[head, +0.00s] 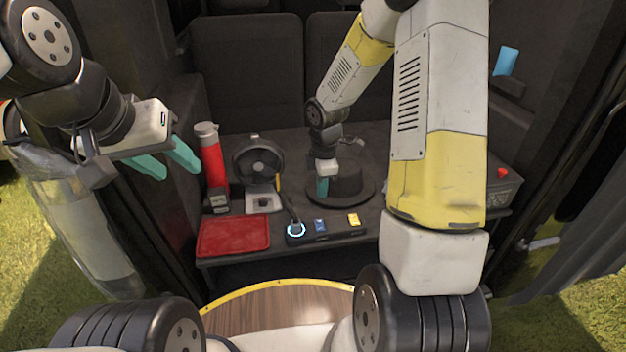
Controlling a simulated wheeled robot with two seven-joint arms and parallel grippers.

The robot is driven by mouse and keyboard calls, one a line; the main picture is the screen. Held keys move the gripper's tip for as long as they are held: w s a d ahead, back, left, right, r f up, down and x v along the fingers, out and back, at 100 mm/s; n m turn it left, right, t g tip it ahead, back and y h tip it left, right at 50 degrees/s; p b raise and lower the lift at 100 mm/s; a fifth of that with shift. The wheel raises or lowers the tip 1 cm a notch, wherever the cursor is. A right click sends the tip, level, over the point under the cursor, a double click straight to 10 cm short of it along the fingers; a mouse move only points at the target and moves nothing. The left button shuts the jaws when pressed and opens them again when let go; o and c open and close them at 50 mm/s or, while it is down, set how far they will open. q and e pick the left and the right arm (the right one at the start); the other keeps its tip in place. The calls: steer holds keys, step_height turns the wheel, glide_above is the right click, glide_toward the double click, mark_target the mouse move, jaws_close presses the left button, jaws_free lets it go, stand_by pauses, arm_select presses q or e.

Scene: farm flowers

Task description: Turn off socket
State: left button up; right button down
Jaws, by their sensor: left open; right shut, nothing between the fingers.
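The socket (335,238) is a black power strip at the front edge of the dark shelf. A glowing white-blue ring (296,230) is at its left end, and a dark cable or lever rises from there towards the fan. A blue piece (320,225) and a yellow piece (353,220) sit on its top. My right gripper (322,188) points down above the shelf, behind the strip and in front of a black hat. Its teal fingers are together and empty, apart from the strip. My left gripper (166,164) is open and empty at the left, away from the strip.
A red tray (233,237) lies left of the strip. Behind it stand a red bottle (210,155) and a black fan (258,160). The black hat (352,186) lies behind the strip. A grey box with a red button (502,174) is at the right.

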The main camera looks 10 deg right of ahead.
mark_target(318, 223)
steer(key=shift+w, duration=0.1)
steer(key=shift+w+a+r, duration=0.1)
steer(key=shift+w+r, duration=0.05)
steer(key=shift+w, duration=0.5)
steer(key=f, duration=0.4)
steer(key=w+f, duration=0.1)
steer(key=f, duration=0.9)
steer(key=shift+w, duration=0.35)
steer(key=shift+f, duration=0.2)
steer(key=shift+s, duration=0.15)
